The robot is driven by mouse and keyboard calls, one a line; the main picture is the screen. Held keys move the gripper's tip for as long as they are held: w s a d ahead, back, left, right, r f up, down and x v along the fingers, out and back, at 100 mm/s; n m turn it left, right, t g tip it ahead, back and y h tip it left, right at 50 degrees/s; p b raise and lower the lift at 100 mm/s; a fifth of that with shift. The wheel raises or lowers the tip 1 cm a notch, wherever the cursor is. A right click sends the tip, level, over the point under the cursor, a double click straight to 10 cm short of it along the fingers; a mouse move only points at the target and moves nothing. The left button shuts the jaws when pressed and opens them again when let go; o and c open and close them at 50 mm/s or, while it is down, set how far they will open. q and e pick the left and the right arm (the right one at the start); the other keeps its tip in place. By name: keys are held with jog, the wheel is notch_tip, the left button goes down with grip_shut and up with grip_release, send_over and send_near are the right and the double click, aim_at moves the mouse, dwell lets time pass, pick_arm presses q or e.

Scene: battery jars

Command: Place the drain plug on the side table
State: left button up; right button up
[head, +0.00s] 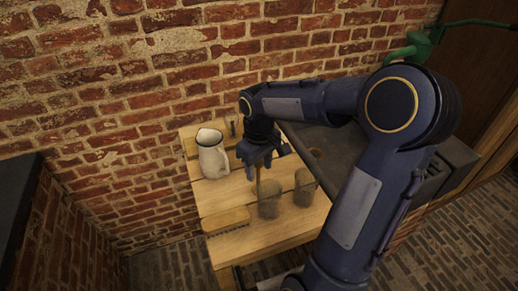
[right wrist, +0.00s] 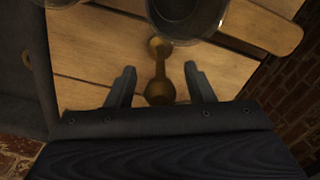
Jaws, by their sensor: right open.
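A brass drain plug (right wrist: 159,72), a slim stem with rounded ends, shows in the right wrist view at the side table. In the head view a thin brownish stem (head: 258,178) shows under my right gripper, partly hidden. The wooden side table (head: 237,197) stands against the brick wall. My right gripper (head: 257,165) is over the table, also seen in the right wrist view (right wrist: 160,80). Its two fingers are apart, with the plug in line between them and no finger visibly touching it. My left gripper is not in view.
A white pitcher (head: 212,156) stands at the table's back left. Two glass jars (head: 269,205) (head: 304,190) stand at the front right, close to the gripper. A wooden brush (head: 226,220) lies at the front left. A dark sink (head: 330,150) adjoins the table's right side.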

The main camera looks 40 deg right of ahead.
notch_tip(320, 180, up, 10)
jog(key=shift+f, duration=0.2)
jog(key=shift+s+a+r, duration=0.1)
jog(key=shift+r, duration=0.15)
jog(key=s+a+f+m+t+y, duration=0.1)
jog(key=s+a+f+t+y, duration=0.1)
jog(key=s+a, duration=0.4)
jog(key=s+a+f+m+t+y, duration=0.1)
jog(key=s+a+f+t, duration=0.2)
jog(key=s+a, duration=0.4)
jog(key=shift+s+m+t+y, duration=0.3)
jog(key=shift+s+m+y, duration=0.1)
jog(key=shift+s, duration=0.8)
jog(key=shift+c, duration=0.5)
